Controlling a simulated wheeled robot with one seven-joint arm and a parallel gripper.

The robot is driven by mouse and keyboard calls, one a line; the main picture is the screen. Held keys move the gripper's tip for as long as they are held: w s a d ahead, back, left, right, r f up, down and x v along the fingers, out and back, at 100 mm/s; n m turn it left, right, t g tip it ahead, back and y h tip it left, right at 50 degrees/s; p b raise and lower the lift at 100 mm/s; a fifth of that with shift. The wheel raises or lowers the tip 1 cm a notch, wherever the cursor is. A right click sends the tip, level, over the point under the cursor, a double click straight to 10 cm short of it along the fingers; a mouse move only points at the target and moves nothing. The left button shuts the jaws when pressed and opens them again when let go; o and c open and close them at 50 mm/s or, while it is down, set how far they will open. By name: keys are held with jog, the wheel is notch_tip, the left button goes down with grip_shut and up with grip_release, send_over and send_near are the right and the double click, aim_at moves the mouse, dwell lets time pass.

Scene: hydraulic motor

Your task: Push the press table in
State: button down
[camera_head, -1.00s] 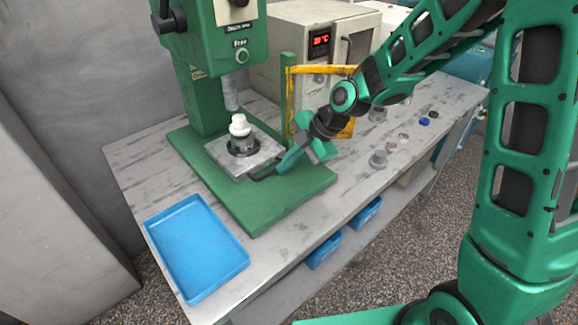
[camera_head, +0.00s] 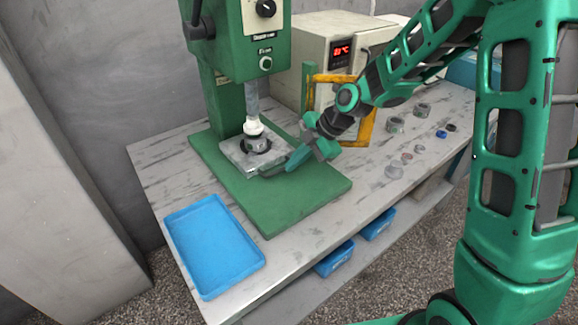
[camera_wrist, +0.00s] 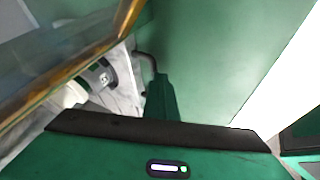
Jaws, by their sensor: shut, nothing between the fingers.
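The press table (camera_head: 238,158) is a grey metal plate on the green base (camera_head: 315,195) of the press. A dark round part with a white piece (camera_head: 253,127) on top stands on it, under the press ram (camera_head: 252,98). My gripper (camera_head: 292,165) is at the plate's front right side, by its dark handle. It is shut with nothing between the fingers. In the wrist view the finger (camera_wrist: 160,98) lies close beside the dark handle (camera_wrist: 147,62); I cannot tell whether they touch. The plate (camera_wrist: 128,95) shows at left there.
A yellow frame (camera_head: 364,128) on a green post stands right behind my wrist. A blue tray (camera_head: 213,247) lies at the table's front left. An oven (camera_head: 316,52) stands behind. Several small parts (camera_head: 394,170) lie to the right.

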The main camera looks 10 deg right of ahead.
jog(key=shift+w+r, duration=0.1)
jog(key=shift+w, duration=0.15)
jog(key=shift+s+d, duration=0.1)
jog(key=shift+s, duration=0.35)
jog(key=s, duration=0.2)
jog(key=s+d, duration=0.1)
jog(key=shift+d+r, duration=0.1)
jog(key=shift+r, duration=0.25)
jog(key=v, duration=1)
jog(key=s+d+m+h, duration=0.3)
jog(key=s+d+m, duration=0.4)
jog(key=d+m, duration=0.3)
jog(key=s+d+m+g+h, duration=0.1)
jog(key=s+d+m, duration=0.6)
jog(key=s+m, duration=0.2)
jog(key=s+d+m+g+h, duration=0.1)
jog(key=s+d+m+h, duration=0.1)
jog(key=s+d+m, duration=0.5)
jog(key=s+m, duration=0.3)
jog(key=s, duration=0.3)
jog(key=shift+s+d+r+g, duration=0.15)
jog(key=shift+s+d+g, duration=0.1)
jog(key=shift+d+g, duration=0.1)
